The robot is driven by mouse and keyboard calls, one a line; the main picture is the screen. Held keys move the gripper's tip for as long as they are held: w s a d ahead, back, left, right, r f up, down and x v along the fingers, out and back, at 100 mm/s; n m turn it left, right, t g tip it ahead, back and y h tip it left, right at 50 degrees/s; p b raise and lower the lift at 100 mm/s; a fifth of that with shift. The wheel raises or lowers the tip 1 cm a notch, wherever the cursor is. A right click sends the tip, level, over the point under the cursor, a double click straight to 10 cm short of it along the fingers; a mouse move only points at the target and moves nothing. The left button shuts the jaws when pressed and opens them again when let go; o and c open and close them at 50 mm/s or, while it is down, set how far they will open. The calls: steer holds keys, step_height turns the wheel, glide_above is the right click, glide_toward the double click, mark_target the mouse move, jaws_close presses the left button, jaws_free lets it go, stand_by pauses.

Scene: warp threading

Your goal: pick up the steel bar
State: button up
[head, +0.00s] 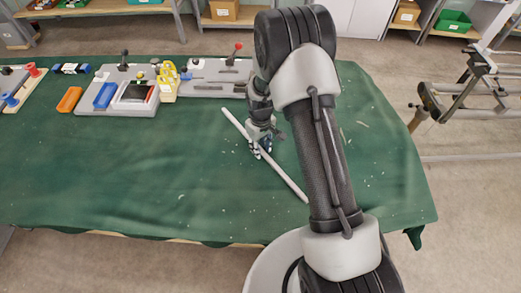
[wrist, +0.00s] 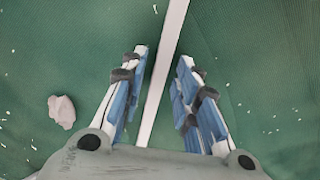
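The steel bar (head: 285,178) is a long, thin, pale rod lying diagonally on the green-covered table in the head view. In the wrist view the bar (wrist: 166,62) runs from the top edge down between my fingers. My gripper (head: 258,150) is above the middle of the bar, pointing down. The wrist view shows my gripper (wrist: 164,62) open, with one blue-padded finger on each side of the bar and a gap on both sides. I cannot tell how high the fingertips are above the cloth.
A grey fixture board with a blue block (head: 105,95), an orange block (head: 69,99) and a yellow part (head: 168,82) stand at the back left. A pinkish lump (wrist: 62,111) lies left of my gripper. The front of the green table (head: 120,185) is clear.

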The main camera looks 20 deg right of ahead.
jaws_close()
stand_by(0.7)
